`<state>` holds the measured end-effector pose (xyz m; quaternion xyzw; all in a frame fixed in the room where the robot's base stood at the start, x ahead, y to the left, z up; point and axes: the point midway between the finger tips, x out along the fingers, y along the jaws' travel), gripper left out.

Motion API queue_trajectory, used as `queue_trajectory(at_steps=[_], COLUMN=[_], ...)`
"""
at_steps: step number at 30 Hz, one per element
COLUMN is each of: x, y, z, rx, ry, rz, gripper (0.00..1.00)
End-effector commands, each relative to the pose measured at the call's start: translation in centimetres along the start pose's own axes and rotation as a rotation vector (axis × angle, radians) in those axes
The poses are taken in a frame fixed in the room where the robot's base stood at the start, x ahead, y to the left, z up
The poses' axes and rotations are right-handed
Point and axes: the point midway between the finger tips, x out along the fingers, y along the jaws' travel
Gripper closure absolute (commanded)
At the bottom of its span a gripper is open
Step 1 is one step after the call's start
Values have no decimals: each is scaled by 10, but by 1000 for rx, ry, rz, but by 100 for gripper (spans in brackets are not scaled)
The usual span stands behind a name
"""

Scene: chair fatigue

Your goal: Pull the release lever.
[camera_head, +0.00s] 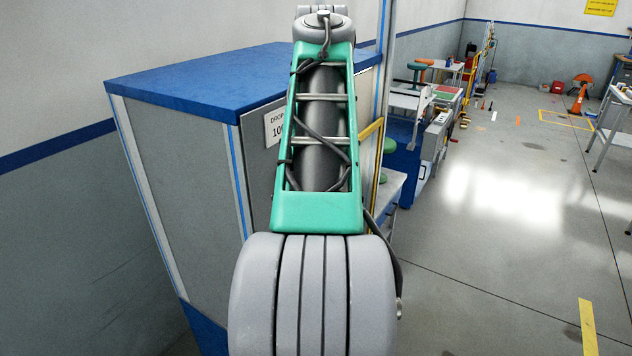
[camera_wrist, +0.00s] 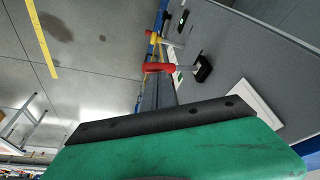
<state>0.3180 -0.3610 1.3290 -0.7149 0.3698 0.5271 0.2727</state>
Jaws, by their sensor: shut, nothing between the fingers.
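In the wrist view a red handle (camera_wrist: 158,67) reaches out from a black bracket (camera_wrist: 203,68) on a grey panel (camera_wrist: 240,50). A yellow handle (camera_wrist: 156,38) shows just beyond it. I cannot tell for sure which one is the release lever. My gripper (camera_wrist: 159,78) shows as narrow grey fingers, shut and empty, beyond its black and green body. Its tips overlap the red handle's near side in the picture; I cannot tell whether they touch. In the head view my arm hides the gripper and the handles.
A grey cabinet with a blue top (camera_head: 200,80) stands close at left, bearing a partly hidden sign (camera_head: 273,127).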

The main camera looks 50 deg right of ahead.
Motion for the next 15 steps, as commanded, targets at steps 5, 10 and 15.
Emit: queue_trajectory(at_steps=[5,10,15], x=[14,24,34], y=[0,0,0], z=[4,7,10], rx=[0,0,-1], ry=[0,-1,-1], rz=[0,0,0], gripper=[100,100,100])
